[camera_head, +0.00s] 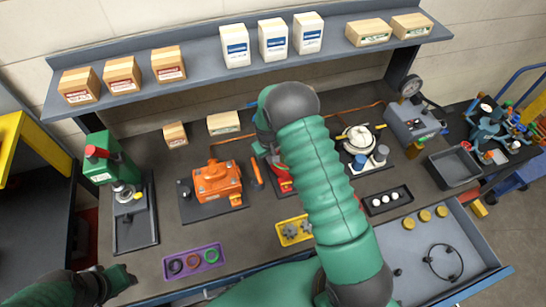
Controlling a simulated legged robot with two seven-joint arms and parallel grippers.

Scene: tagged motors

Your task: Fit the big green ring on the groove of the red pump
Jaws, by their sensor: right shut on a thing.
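The red pump (283,184) stands mid-bench, largely covered by my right arm. My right gripper (267,150) is at the pump, mostly hidden behind its own wrist. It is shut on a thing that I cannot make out. A green ring (211,255) lies in the right end of a purple tray (176,273) at the front of the bench; I cannot tell whether it is the big one. Two darker rings lie beside it. The pump's groove is hidden. My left gripper (120,280) is at the bottom left, apart from the tray; its jaws are unclear.
An orange motor unit (216,182) stands left of the pump, a green press (103,160) at the far left. A yellow tray (283,236) with gears lies in front. A round-topped unit (358,140) and an open drawer (415,243) are right. A shelf (200,57) with boxes hangs behind.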

